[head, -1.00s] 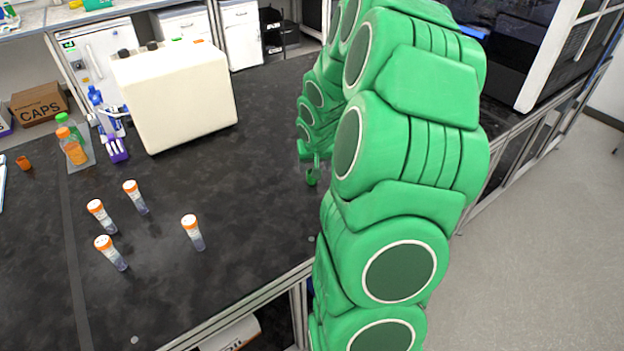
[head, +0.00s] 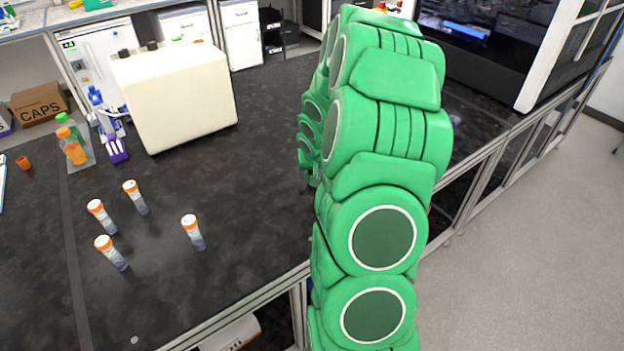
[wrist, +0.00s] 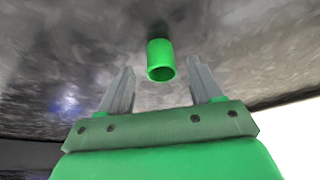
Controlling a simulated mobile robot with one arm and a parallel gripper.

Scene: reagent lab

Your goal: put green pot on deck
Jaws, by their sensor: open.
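A small green pot (wrist: 160,60), a short cylinder with a dark hollow end facing the camera, is in the wrist view above the middle of my gripper's mount. My gripper (wrist: 160,67) is open, with one grey finger on each side of the pot's line. Gaps show between the pot and both fingers, and nothing is held. In the head view my green arm hides the pot and most of the gripper. I cannot tell which surface is the deck.
Several orange-capped tubes (head: 194,234) stand on the dark bench (head: 250,190). A large cream box (head: 180,98) is at the back. Green and orange bottles (head: 72,146) are on a grey mat at left. A dark screen unit (head: 490,50) is behind my arm.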

